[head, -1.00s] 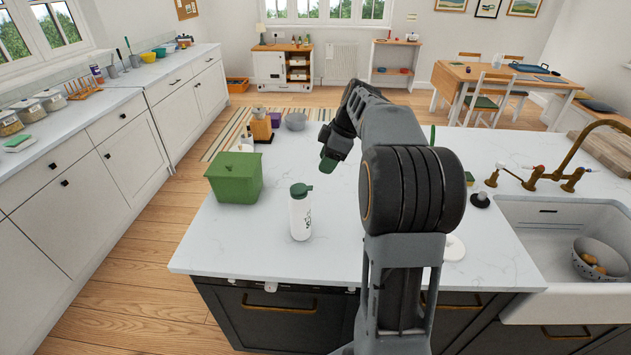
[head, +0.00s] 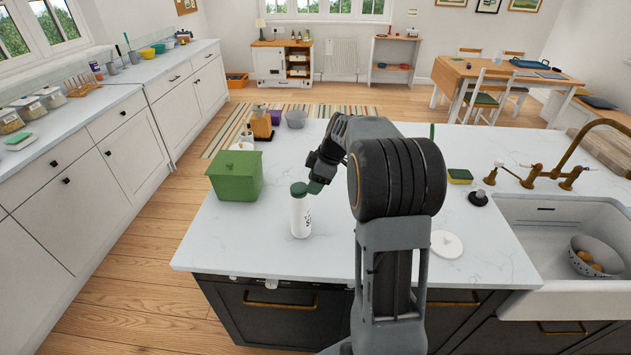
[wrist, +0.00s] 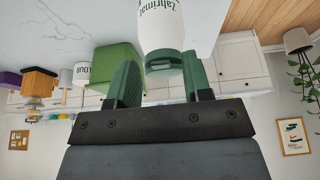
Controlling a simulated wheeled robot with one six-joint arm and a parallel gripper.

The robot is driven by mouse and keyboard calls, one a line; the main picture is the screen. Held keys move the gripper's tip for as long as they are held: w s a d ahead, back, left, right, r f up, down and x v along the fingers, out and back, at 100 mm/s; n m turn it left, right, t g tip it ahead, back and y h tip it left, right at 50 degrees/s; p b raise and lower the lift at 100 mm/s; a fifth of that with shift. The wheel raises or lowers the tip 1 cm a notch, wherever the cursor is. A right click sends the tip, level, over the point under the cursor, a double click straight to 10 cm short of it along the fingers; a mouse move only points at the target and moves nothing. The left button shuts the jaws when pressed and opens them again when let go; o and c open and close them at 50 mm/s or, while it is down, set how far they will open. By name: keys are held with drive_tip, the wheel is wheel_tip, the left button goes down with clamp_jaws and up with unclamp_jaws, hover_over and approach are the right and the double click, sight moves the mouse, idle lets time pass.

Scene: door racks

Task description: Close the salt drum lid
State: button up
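The white drum with dark lettering (head: 300,217) stands upright near the front of the island, with a green lid (head: 298,188) on top. In the wrist view, the drum (wrist: 163,22) appears upside down, with its green lid (wrist: 163,61) close to my fingers. My gripper (head: 316,185) is at the lid's right side in the head view. In the wrist view, my gripper's green fingers (wrist: 160,82) are spread, with the lid between and just beyond them. I cannot tell whether they touch it, or how far the lid is raised.
A green box (head: 236,178) stands left of the drum. A white round lid (head: 446,244) lies to the right, near the sink (head: 558,215). A sponge (head: 460,176) and a dark knobbed object (head: 478,198) are farther back. The counter in front of the drum is clear.

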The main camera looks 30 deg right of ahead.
clamp_jaws()
drive_tip(key=b, duration=0.3)
drive_tip(key=f+t+y+b, duration=0.1)
drive_tip(key=b, duration=0.2)
drive_tip(key=shift+s+d+f, duration=0.15)
drive_tip(key=shift+d+f, duration=0.05)
drive_tip(key=shift+f, duration=0.1)
drive_tip(key=shift+r+y, duration=0.15)
drive_tip(key=shift+y, duration=0.15)
drive_tip(key=shift+o, duration=0.4)
unclamp_jaws()
drive_tip(key=b+v, duration=0.1)
drive_tip(key=v, duration=1.2)
drive_tip(key=shift+d+r, duration=0.2)
drive_tip(key=shift+r, duration=0.15)
